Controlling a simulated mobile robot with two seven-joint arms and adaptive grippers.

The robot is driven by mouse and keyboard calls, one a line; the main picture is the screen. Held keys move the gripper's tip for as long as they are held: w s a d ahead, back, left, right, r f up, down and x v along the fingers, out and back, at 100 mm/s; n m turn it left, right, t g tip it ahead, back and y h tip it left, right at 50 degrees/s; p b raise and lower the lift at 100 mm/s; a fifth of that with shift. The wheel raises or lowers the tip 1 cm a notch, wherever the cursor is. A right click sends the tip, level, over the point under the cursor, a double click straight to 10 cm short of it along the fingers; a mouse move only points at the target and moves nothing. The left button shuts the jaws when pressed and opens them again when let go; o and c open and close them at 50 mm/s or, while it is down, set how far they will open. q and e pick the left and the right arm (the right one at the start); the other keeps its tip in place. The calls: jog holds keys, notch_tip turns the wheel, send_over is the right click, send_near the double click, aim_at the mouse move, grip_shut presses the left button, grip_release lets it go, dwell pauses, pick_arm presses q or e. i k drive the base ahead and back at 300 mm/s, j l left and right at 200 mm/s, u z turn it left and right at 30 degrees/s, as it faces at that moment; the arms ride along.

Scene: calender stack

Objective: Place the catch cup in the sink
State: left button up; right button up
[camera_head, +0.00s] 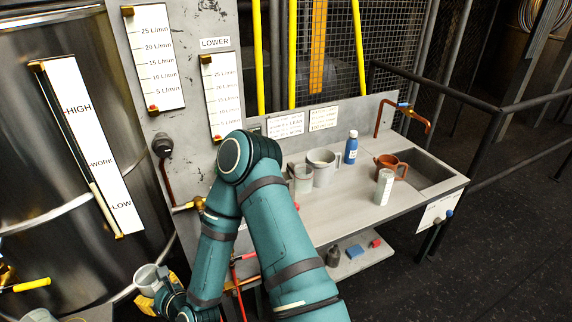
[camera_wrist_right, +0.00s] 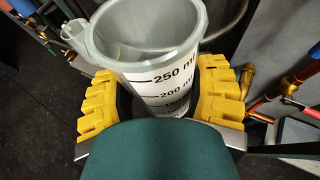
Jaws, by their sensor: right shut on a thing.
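The catch cup (camera_head: 148,277), a pale translucent measuring cup, is held at the lower left in the head view. In the wrist view the cup (camera_wrist_right: 165,75) shows ml marks, an open top and a handle or spout at its left. My right gripper (camera_head: 158,292) is shut around it; its yellow finger pads (camera_wrist_right: 165,98) lie on both sides of the cup. The cup's lower part is hidden behind my teal arm link. The sink (camera_head: 428,168) is a grey basin at the right end of the counter, far from the cup. My left gripper is not in view.
The counter (camera_head: 340,205) carries a grey jug (camera_head: 322,166), a clear cup (camera_head: 302,179), a blue bottle (camera_head: 351,148), a white cylinder (camera_head: 384,188) and a brown mug (camera_head: 393,164) beside the sink. A copper tap (camera_head: 408,113) overhangs the basin. A steel tank (camera_head: 60,150) stands left.

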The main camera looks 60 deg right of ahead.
aim_at(406, 178)
jog(key=k+l+z, duration=0.1)
jog(key=l, duration=0.35)
jog(key=k+l+z, duration=0.1)
jog(key=l, duration=0.35)
jog(key=k+l+z, duration=0.1)
jog(key=l, duration=0.4)
jog(key=k+l+z, duration=0.1)
jog(key=l, duration=0.4)
jog(key=k+l+z, duration=0.15)
jog(key=l, duration=0.35)
jog(key=l+z, duration=0.15)
jog(key=l, duration=0.65)
jog(key=i+l+z, duration=0.1)
jog(key=l, duration=0.3)
jog(key=i+l, duration=0.25)
jog(key=i+l+z, duration=0.15)
jog(key=l, duration=0.3)
jog(key=i+l, duration=0.05)
